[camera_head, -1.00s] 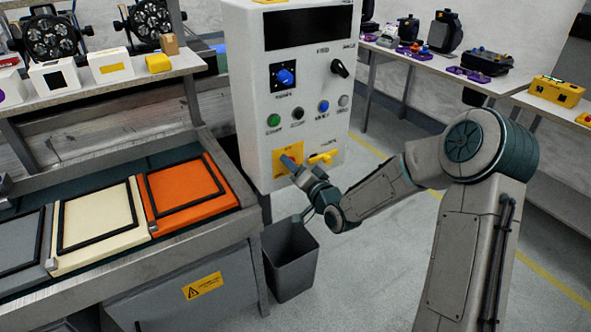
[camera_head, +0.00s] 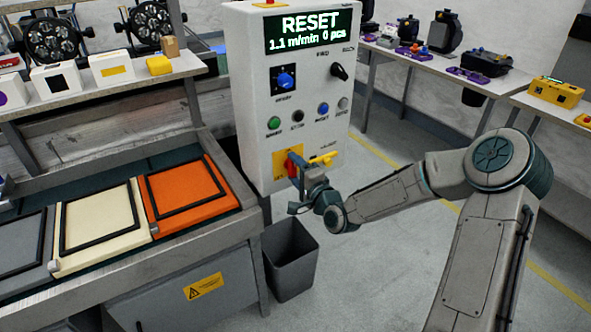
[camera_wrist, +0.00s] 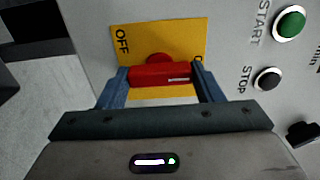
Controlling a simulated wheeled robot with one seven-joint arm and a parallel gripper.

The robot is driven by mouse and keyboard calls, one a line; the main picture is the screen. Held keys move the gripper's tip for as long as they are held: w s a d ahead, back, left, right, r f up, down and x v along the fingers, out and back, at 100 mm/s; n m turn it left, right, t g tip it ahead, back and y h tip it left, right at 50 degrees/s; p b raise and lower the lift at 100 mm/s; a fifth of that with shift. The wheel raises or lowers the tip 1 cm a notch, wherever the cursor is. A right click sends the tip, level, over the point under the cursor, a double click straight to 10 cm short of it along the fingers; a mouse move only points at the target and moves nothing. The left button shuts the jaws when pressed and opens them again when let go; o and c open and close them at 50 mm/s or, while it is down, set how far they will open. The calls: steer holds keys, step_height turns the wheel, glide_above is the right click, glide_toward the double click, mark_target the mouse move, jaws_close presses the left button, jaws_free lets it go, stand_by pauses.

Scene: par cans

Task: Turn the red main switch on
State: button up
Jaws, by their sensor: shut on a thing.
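The red main switch (camera_head: 292,163) sits on a yellow plate (camera_head: 280,152) low on the white control box (camera_head: 290,90). In the wrist view the red handle (camera_wrist: 160,75) lies between the two blue fingers of my gripper (camera_wrist: 160,85), which is shut on it. The word OFF shows on the yellow plate (camera_wrist: 190,40) at its left; the lower part of the plate is hidden by the gripper. The box's display (camera_head: 308,30) is lit and reads RESET, 1.1 m/min, 0 pcs. In the head view my gripper (camera_head: 297,175) is at the switch.
A yellow handle (camera_head: 323,159) juts out just right of the switch. Green (camera_head: 274,123), black (camera_head: 298,115) and blue (camera_head: 323,108) buttons sit above it. A grey bin (camera_head: 290,260) stands on the floor below. A bench with coloured panels (camera_head: 185,185) is at the left.

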stand_by(0.5)
steer(key=o, duration=1)
steer(key=v, duration=1.4)
